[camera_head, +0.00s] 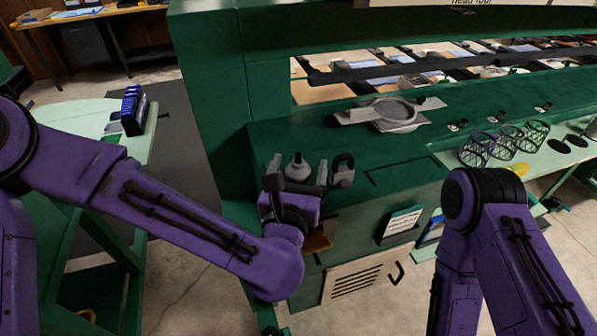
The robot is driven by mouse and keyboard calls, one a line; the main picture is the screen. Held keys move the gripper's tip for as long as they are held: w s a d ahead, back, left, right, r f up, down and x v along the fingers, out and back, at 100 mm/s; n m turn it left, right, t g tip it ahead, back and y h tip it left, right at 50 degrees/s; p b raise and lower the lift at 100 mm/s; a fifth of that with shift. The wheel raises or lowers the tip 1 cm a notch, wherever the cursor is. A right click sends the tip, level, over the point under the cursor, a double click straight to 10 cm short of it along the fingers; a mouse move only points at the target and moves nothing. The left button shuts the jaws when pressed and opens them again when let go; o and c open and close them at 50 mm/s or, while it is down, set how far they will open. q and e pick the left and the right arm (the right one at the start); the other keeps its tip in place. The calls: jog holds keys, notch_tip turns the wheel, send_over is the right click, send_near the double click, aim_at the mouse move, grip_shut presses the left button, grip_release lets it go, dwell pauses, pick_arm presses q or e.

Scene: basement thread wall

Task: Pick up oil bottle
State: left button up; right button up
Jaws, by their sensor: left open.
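A grey oil bottle (298,169) with a rounded body and a narrow spout stands on the near left part of the green machine top (400,160). My left gripper (298,174) reaches in from the left, with one finger on each side of the bottle in the picture. The gripper is open. Its wrist hides the lower part of the bottle, and I cannot tell whether the fingers touch it. My right arm shows at the lower right, but its gripper is out of view.
A grey padlock-shaped object (343,170) stands close to the right of my left gripper. A flat grey fixture (389,113) lies farther back. A green post (214,95) rises on the left. Wire baskets (500,144) stand on the right; the machine top's middle is mostly clear.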

pick_arm(q)
jog(key=shift+s, duration=0.1)
jog(key=c, duration=1.1)
jog(key=shift+o, duration=0.2)
jog(key=shift+r, duration=0.1)
pick_arm(e)
jog(key=shift+f, duration=0.1)
